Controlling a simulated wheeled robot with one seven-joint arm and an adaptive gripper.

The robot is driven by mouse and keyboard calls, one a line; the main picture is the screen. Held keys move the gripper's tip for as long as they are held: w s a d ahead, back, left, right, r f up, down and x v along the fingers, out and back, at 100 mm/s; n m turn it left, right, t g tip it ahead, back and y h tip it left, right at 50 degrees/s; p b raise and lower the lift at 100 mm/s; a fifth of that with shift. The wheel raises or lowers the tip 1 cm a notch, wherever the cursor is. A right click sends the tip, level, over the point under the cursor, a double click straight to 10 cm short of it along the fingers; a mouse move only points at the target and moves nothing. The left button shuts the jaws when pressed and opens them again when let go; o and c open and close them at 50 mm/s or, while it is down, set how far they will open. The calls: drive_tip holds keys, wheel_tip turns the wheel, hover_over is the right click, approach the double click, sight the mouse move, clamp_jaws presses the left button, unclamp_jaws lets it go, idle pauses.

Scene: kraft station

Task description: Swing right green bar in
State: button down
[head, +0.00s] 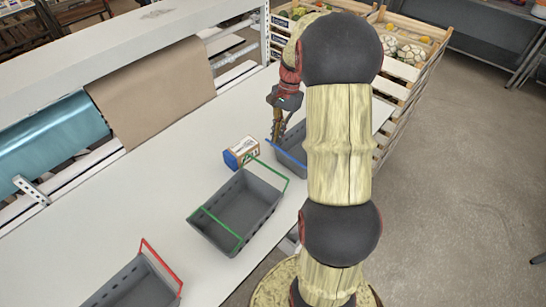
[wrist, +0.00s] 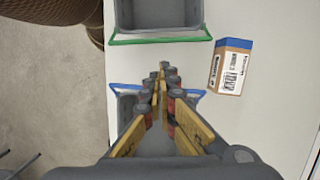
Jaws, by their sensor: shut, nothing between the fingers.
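The grey basket with green bars (head: 213,237) stands on the white table. Its right green bar (head: 269,168) lies outward, past the right rim; it also shows in the wrist view (wrist: 160,40). Its left green bar (head: 221,225) lies inward, over the basket's opening. My gripper (head: 277,138) is shut and empty. It is to the right of the right green bar, near the blue-barred basket (head: 296,146). In the wrist view my fingertips (wrist: 161,72) point toward the right green bar and are apart from it. My gripper hides the middle of the blue bar (wrist: 124,87).
A blue and brown box (head: 241,152) stands by the green-barred basket's far right corner; it also shows in the wrist view (wrist: 231,67). A red-barred basket (head: 135,285) stands at the lower left. Paper rolls (head: 155,90) hang behind. The table between is clear.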

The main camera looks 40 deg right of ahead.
sight(267, 166)
drive_tip(key=shift+s, duration=0.1)
drive_tip(key=x, duration=1)
drive_tip(key=shift+r, duration=0.1)
idle(0.4)
drive_tip(key=shift+a+r+h, duration=0.15)
drive_tip(key=shift+h, duration=0.25)
drive_tip(key=shift+a+r, duration=0.1)
drive_tip(key=shift+r, duration=0.05)
